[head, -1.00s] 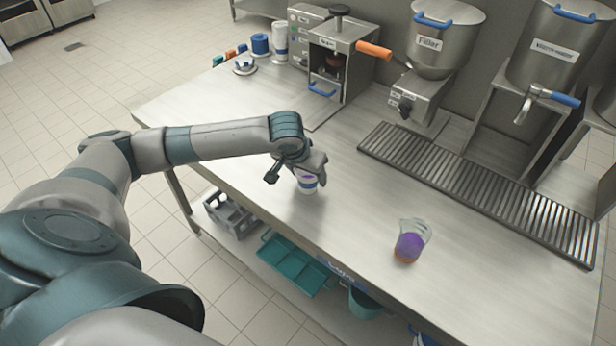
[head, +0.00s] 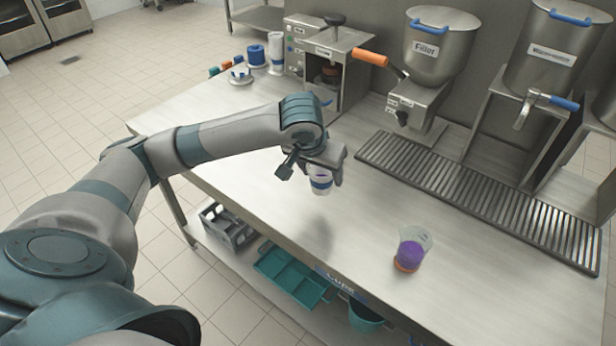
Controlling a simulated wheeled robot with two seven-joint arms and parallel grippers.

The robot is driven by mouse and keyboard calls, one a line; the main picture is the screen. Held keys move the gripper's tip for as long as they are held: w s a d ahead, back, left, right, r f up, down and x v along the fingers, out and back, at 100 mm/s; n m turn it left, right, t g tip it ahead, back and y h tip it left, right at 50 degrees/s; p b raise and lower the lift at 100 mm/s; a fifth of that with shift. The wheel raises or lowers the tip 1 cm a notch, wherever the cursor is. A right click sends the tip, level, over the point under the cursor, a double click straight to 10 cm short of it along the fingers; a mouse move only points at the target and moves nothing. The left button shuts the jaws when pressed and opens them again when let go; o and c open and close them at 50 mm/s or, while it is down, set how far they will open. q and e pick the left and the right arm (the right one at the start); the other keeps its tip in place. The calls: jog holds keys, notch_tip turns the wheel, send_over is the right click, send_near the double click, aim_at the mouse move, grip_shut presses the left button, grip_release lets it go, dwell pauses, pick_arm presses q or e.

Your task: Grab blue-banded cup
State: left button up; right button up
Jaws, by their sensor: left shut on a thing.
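The blue-banded cup (head: 320,184) is white with a blue band around it. My left gripper (head: 321,166) is shut on it near the rim and hides part of its top. The cup hangs above the steel table (head: 270,212), with a faint shadow on the table below it. My right gripper does not show in the head view.
A clear jug with purple contents (head: 410,252) stands on the table to the right. The filler (head: 436,50), the warmwater tank (head: 545,52) and a slatted drain grate (head: 470,195) line the back. A boxy machine (head: 325,65) stands behind my left arm. The table's middle is clear.

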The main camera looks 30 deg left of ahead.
pick_arm(q)
jog(key=d+r, duration=0.4)
jog(key=d, duration=0.2)
jog(key=shift+s+d+b, duration=0.2)
jog(key=shift+s+b, duration=0.2)
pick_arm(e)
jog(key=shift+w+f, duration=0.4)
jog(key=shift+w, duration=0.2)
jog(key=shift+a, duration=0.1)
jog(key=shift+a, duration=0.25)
